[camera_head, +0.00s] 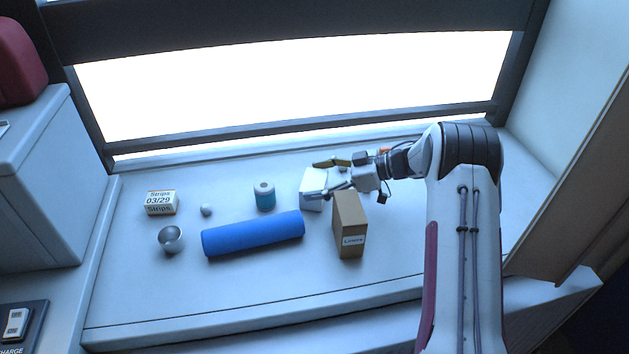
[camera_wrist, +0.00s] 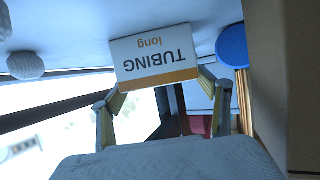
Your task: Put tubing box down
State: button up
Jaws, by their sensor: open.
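The tubing box is a small white carton (camera_head: 313,188) on the counter, left of the brown box. In the wrist view, which is upside down, its face (camera_wrist: 155,57) reads "TUBING long" above an orange band. My gripper (camera_head: 325,179) reaches in from the right with its fingers spread. The wrist view shows the fingers (camera_wrist: 162,92) apart near the carton's two sides. The box appears to rest on the counter; I cannot tell whether a finger touches it.
A brown box (camera_head: 350,224) stands close to my gripper, and it fills the right side of the wrist view. A blue roll (camera_head: 253,233), teal can (camera_head: 265,197), metal cup (camera_head: 171,239), small ball (camera_head: 206,210) and strips box (camera_head: 161,202) lie left. The front counter is clear.

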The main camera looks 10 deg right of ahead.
aim_at(314, 180)
jog(key=v, duration=0.4)
jog(key=shift+d+r, duration=0.15)
jog(key=shift+d, duration=0.1)
notch_tip(314, 180, up, 7)
jog(key=shift+a, duration=0.1)
dwell(0.5)
